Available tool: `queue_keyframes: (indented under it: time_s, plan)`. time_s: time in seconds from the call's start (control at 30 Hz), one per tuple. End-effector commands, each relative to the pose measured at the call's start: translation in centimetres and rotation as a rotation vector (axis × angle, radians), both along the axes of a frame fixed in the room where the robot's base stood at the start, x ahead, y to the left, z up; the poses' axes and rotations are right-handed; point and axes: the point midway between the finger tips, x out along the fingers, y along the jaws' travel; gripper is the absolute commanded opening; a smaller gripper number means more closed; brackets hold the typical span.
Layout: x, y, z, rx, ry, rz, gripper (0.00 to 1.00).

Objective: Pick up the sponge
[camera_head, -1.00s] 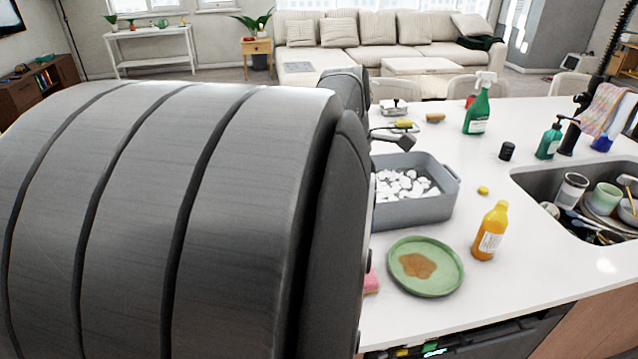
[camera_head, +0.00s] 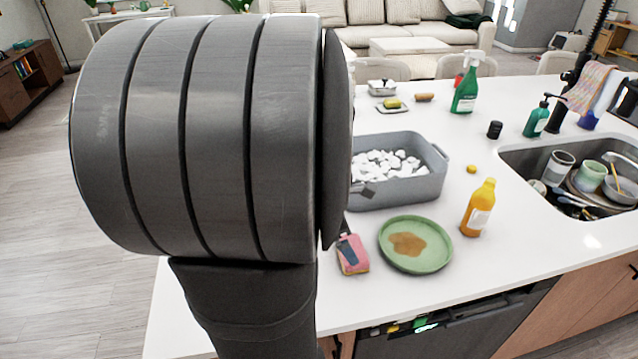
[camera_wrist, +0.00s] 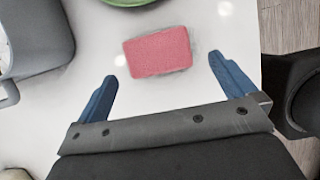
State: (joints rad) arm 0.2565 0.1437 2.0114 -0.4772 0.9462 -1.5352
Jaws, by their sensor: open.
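The pink sponge (camera_head: 355,266) lies on the white counter, just left of the green plate in the head view. It also shows whole in the wrist view (camera_wrist: 158,53), flat on the counter. My gripper (camera_wrist: 163,68) is open and empty, its two blue fingers apart, one to each side of the sponge in that picture. The sponge sits mostly ahead of the fingertips there, with no visible contact. In the head view my arm hides most of the gripper, and a dark blue finger overlaps the sponge.
The green plate (camera_head: 438,262) with a brown stain lies close right of the sponge. A grey tub (camera_head: 405,190) of white pieces stands behind. A yellow bottle (camera_head: 479,208) and the sink (camera_head: 530,160) full of dishes are farther right. The counter's front edge is near.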

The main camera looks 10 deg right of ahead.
Motion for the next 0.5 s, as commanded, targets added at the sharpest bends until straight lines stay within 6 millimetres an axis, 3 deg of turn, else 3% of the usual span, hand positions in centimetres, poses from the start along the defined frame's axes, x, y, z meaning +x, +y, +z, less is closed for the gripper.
queue_keyframes:
  time_s: [0.27, 0.5]
  plan:
    - [0.0, -0.8, -1.8, 0.001, 0.001, 0.001, 1.00]
    - [0.3, -2.1, -4.7, 0.002, 0.003, 0.000, 1.00]
